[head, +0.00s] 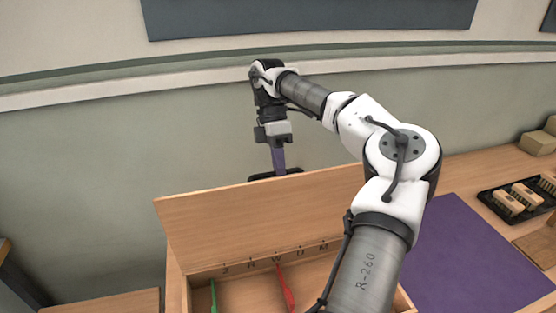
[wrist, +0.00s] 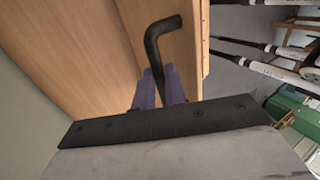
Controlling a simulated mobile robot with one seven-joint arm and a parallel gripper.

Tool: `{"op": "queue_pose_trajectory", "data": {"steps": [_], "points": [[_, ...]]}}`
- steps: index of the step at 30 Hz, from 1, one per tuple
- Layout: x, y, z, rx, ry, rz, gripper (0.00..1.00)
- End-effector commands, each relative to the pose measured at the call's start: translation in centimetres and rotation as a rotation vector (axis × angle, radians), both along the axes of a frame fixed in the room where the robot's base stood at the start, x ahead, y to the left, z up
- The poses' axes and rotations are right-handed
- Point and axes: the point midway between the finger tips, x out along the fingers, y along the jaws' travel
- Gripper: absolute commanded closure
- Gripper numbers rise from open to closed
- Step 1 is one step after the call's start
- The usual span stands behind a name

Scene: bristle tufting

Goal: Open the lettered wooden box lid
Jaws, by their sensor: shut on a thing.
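The wooden box (head: 176,283) is at the bottom centre of the head view, with a row of dark letters inside along its back. Its lid (head: 225,222) stands raised at the back, so the inside shows. My gripper (head: 278,170) is at the lid's top edge, fingers pointing down, shut on the black lid handle (head: 260,177). In the wrist view the purple fingers (wrist: 158,88) close around the bent black handle (wrist: 155,45), beside the wooden lid (wrist: 70,45). The handle's lower part is hidden between the fingers.
A green item (head: 213,297) and a red item (head: 285,290) lie in the box. To the right are a purple mat (head: 470,255) and a black tray (head: 493,207) with brush-like blocks. The wall is behind the lid. My arm hides the box's right side.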

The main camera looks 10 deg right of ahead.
Motion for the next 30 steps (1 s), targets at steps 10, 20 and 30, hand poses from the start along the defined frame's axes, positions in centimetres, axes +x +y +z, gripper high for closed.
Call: {"op": "queue_pose_trajectory", "data": {"steps": [10, 20, 30], "points": [[-0.1, 0.0, -1.0, 0.001, 0.013, 0.001, 1.0], [-0.1, 0.0, -0.6, 0.0, 0.011, 0.0, 0.66], [0.4, 0.0, 0.6, -0.005, 0.009, 0.0, 0.66]]}}
